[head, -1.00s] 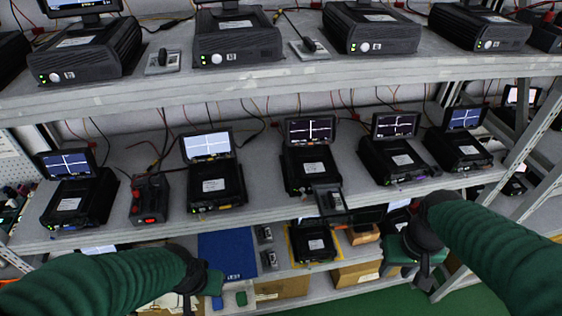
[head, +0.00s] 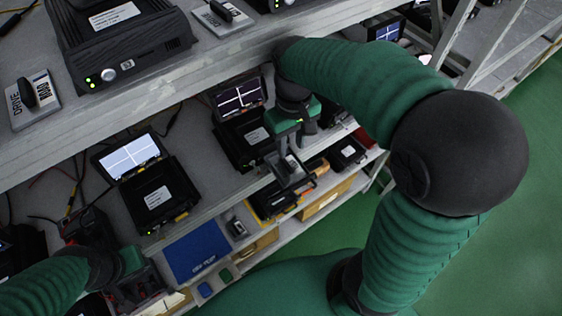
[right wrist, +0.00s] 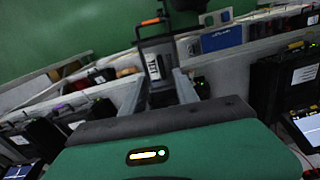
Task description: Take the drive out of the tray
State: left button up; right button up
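The tray (head: 305,184) is a dark open frame sticking out from the front of a black test unit (head: 240,140) on the middle shelf. It also shows in the right wrist view (right wrist: 172,38), with an orange mark on its outer bar. The drive (right wrist: 154,66), a grey plate with a dark handle, lies in the tray. My right gripper (head: 287,158) is over the tray; in the right wrist view its fingers (right wrist: 158,76) are apart, with the drive showing between and beyond them. Contact cannot be told. My left gripper (head: 130,262) is at the lower left, its fingers unclear.
Another black unit with a lit screen (head: 155,195) stands to the left on the middle shelf. The upper shelf edge (head: 150,100) runs close above. Green floor (head: 530,180) is clear at right.

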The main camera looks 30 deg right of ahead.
aim_at(290, 167)
notch_tip(290, 167, down, 9)
jog(key=shift+r+p, duration=0.2)
jog(key=shift+p, duration=0.85)
jog(key=shift+a+f, duration=0.1)
jog(key=shift+f, duration=0.25)
grip_shut()
